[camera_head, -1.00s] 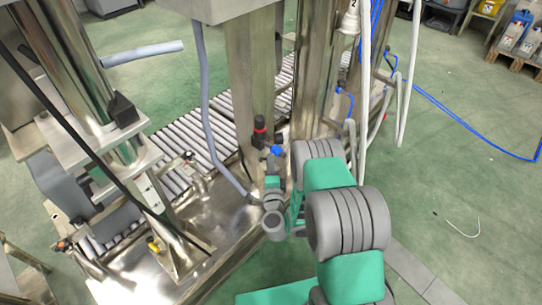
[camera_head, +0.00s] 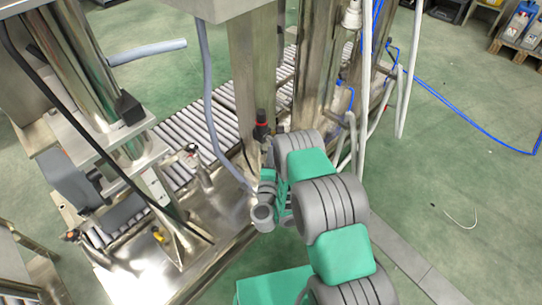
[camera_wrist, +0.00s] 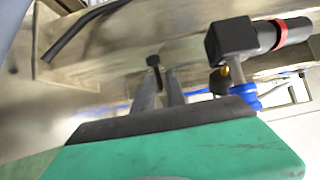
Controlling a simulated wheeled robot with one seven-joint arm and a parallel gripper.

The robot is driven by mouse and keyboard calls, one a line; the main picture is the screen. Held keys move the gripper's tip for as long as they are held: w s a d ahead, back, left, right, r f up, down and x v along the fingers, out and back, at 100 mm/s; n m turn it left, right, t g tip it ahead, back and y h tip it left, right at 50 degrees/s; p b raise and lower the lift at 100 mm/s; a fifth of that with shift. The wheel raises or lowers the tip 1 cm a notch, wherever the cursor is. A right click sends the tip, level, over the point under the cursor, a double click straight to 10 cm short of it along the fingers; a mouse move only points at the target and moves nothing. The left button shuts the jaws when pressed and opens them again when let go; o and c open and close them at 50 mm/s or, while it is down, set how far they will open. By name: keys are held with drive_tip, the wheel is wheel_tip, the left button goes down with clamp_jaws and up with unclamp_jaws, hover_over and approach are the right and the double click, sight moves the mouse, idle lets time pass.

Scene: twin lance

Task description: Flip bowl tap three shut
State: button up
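My gripper (camera_wrist: 158,80) shows in the wrist view as two grey fingers with a narrow gap between them, and nothing is seen held. A small black knob (camera_wrist: 153,60) sits just beyond the fingertips; I cannot tell whether they touch it. To its right is a black fitting (camera_wrist: 232,42) with a red ring and a blue part (camera_wrist: 245,95) below it. The black fitting with the red ring also shows in the head view (camera_head: 261,126), just above my wrist. My arm hides the fingers and the blue part there. I cannot tell which part is tap three.
Steel posts (camera_head: 254,65) and a roller conveyor (camera_head: 185,133) stand close around my arm. A grey hose (camera_head: 212,110) hangs down left of my wrist. A yellow handle (camera_head: 157,235) is at lower left. Blue tubing (camera_head: 460,115) crosses the open green floor at right.

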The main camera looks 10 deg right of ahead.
drive_tip(key=shift+s, duration=0.15)
drive_tip(key=v, duration=0.7)
drive_tip(key=shift+s, duration=0.25)
drive_tip(key=shift+a, duration=0.1)
